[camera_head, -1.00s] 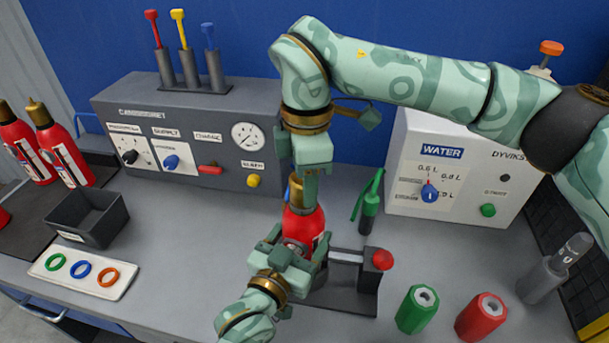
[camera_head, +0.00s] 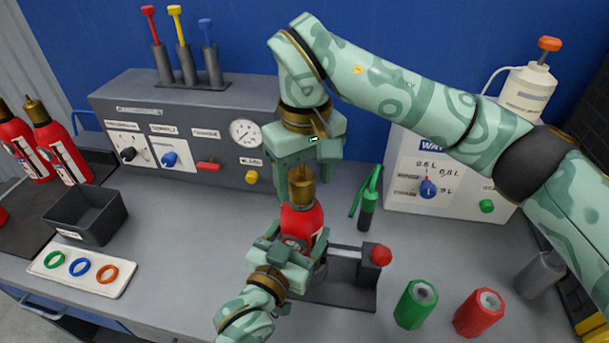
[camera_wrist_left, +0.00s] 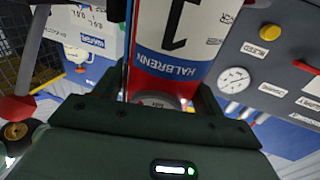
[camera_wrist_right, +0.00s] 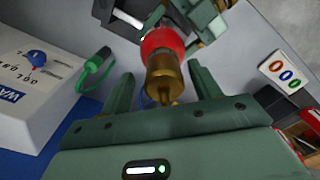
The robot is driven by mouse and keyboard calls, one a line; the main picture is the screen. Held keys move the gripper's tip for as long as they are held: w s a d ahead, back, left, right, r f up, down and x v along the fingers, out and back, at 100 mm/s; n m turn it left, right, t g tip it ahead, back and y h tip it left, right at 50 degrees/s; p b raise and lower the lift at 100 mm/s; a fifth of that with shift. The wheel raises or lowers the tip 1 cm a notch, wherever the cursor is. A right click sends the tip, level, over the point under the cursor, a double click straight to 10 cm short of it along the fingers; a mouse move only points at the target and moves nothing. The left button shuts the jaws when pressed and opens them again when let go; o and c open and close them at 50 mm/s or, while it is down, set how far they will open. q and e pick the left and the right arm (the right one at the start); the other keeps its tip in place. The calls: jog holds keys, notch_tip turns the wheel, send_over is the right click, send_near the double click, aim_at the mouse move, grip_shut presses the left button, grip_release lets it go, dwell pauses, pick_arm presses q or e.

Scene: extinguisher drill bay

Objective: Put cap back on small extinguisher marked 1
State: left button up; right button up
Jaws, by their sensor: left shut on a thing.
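The small red extinguisher (camera_head: 302,222) stands upright in my left gripper (camera_head: 283,252), which is shut around its body. Its white label with a black "1" (camera_wrist_left: 172,25) shows in the left wrist view. A brass cap (camera_head: 301,187) sits on top of its neck; how tightly it is seated cannot be told. My right gripper (camera_head: 303,172) is just above the cap, pointing down. In the right wrist view its two fingers stand apart, with the brass cap (camera_wrist_right: 163,78) showing beyond and between them, not clamped.
A dark clamp stand with a red knob (camera_head: 381,256) is right of the extinguisher. Green (camera_head: 415,308) and red (camera_head: 479,315) cylinders stand front right. A grey bin (camera_head: 88,218) and ring tray (camera_head: 80,272) are left. The compressor panel (camera_head: 190,130) and water box (camera_head: 440,180) stand behind.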

jog(key=shift+s+r, duration=0.1)
jog(key=shift+r, duration=2.15)
jog(key=shift+r, duration=0.1)
jog(key=shift+c, duration=0.5)
